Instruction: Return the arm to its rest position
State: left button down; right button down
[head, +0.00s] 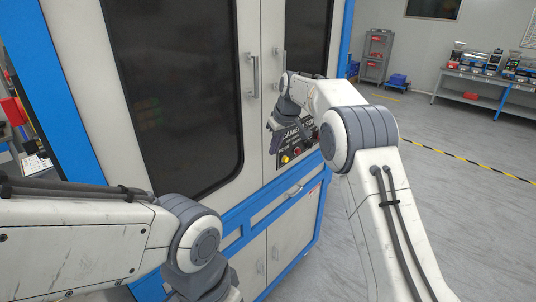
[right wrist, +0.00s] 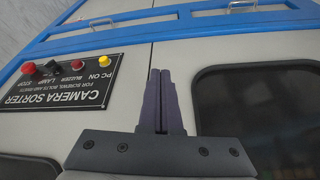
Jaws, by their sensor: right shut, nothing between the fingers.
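My right arm reaches out to the front of the white and blue camera sorter cabinet (head: 252,150). My right gripper (head: 272,129) is near the black control panel (head: 297,146), partly overlapping it in the head view. In the right wrist view the right gripper's dark fingers (right wrist: 160,75) are together with nothing between them. The control panel (right wrist: 75,85) appears upside down there, to the left of the fingers, with red, black and yellow controls. My left arm comes in at the lower left of the head view. Its gripper is out of sight.
The cabinet's tall doors have dark windows (head: 175,80) and a vertical handle (head: 253,75). A drawer handle (head: 293,191) sits below. A workbench (head: 490,85) and grey shelf (head: 376,55) stand far back right. The floor (head: 470,210) on the right is clear.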

jog(key=s+a+r+g+b, duration=0.1)
jog(key=s+a, duration=0.3)
jog(key=s, duration=0.7)
jog(key=s+a+r+g, duration=0.1)
jog(key=s+a, duration=0.4)
jog(key=s, duration=0.7)
jog(key=s+d+f, duration=0.2)
jog(key=s, duration=0.6)
jog(key=s+d+f+g, duration=0.1)
jog(key=s+d+f, duration=0.1)
jog(key=s, duration=0.6)
jog(key=s+d+f+n+h, duration=0.1)
jog(key=s+d+f, duration=0.1)
jog(key=s, duration=0.7)
jog(key=shift+f+g+b, duration=0.3)
jog(key=shift+f+b, duration=0.15)
jog(key=shift+f, duration=0.3)
